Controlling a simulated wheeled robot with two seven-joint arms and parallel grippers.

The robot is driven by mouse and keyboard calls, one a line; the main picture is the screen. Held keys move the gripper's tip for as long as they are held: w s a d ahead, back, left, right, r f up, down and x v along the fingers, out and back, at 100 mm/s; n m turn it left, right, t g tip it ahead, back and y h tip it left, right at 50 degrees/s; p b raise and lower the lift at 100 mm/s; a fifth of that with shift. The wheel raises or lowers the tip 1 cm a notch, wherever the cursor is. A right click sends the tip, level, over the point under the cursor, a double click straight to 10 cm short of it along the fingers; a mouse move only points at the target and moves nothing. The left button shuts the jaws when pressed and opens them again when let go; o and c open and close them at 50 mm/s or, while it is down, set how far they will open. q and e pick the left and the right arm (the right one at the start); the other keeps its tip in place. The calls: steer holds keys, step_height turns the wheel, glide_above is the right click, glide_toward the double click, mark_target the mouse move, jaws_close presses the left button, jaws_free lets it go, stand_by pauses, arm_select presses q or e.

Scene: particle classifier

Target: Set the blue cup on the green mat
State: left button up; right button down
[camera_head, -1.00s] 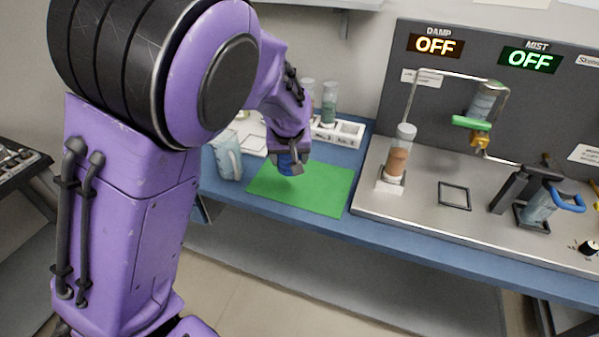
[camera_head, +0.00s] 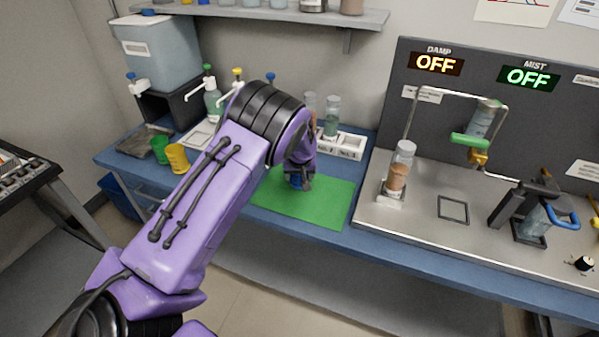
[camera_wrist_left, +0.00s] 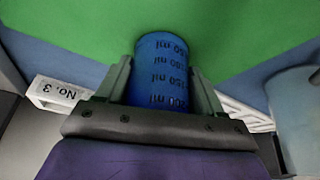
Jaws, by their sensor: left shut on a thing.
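The blue cup (camera_head: 296,182) is between the fingers of my left gripper (camera_head: 299,184), over the far part of the green mat (camera_head: 325,205). In the left wrist view, the cup (camera_wrist_left: 161,65), with dark millilitre markings, sits between the two fingers of my left gripper (camera_wrist_left: 160,85), which is shut on it. The green mat (camera_wrist_left: 75,30) fills the background beyond the cup. I cannot tell whether the cup's base touches the mat. My forearm covers the mat's left side in the head view. My right gripper is not in view.
A rack with vials (camera_head: 345,145) stands behind the mat. A metal apparatus plate (camera_head: 430,235) is to its right. Green (camera_head: 159,148) and yellow (camera_head: 177,157) cups stand at left. A clear vessel (camera_wrist_left: 296,115) is close by at right in the wrist view.

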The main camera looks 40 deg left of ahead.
arm_select(q)
steer(key=shift+f, duration=0.1)
steer(key=o, duration=1.3)
steer(key=shift+c, duration=0.2)
steer(key=b+v, duration=0.1)
steer(key=v, duration=1.1)
steer(key=shift+r, duration=0.2)
